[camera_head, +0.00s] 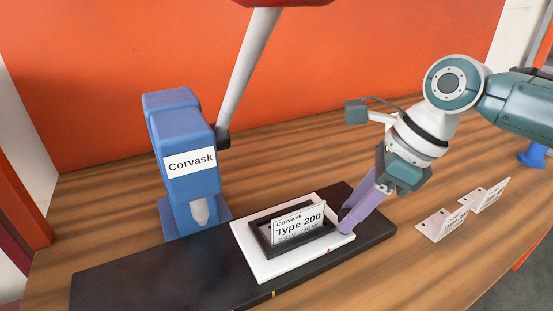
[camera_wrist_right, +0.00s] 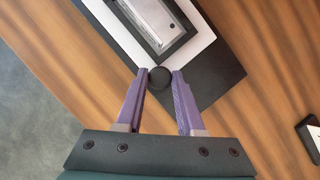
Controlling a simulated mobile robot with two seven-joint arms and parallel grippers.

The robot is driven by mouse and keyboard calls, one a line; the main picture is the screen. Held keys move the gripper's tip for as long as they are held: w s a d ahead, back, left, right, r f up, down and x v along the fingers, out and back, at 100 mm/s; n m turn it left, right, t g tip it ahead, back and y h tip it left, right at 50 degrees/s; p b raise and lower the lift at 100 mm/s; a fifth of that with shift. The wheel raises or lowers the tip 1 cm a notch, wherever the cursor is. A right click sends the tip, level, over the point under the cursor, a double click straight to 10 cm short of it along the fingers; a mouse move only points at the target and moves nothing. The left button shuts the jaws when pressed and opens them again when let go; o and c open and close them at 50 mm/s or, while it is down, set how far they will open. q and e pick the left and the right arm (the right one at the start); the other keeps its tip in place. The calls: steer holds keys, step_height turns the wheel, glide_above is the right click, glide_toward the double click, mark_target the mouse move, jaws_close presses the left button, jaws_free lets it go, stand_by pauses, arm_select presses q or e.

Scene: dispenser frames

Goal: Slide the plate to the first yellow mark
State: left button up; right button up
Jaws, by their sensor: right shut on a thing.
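The white plate (camera_head: 285,272) lies on a long black rail (camera_head: 150,275). It carries a black frame with a card reading "Corvask Type 200" (camera_head: 298,224). The plate also shows in the wrist view (camera_wrist_right: 203,35). My right gripper (camera_head: 345,228) has its purple fingers at the plate's right corner. In the wrist view they are shut on a round black knob (camera_wrist_right: 160,78) at the plate's edge. A small yellow mark (camera_head: 274,294) shows on the rail's front edge, just in front of the plate. Other marks cannot be made out. My left gripper is out of view.
A blue dispenser (camera_head: 180,130) labelled "Corvask" stands behind the rail, its nozzle left of the plate. A grey lever (camera_head: 248,75) rises from its side. The rail's left part is clear.

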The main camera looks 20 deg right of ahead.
jaws_close()
stand_by(0.9)
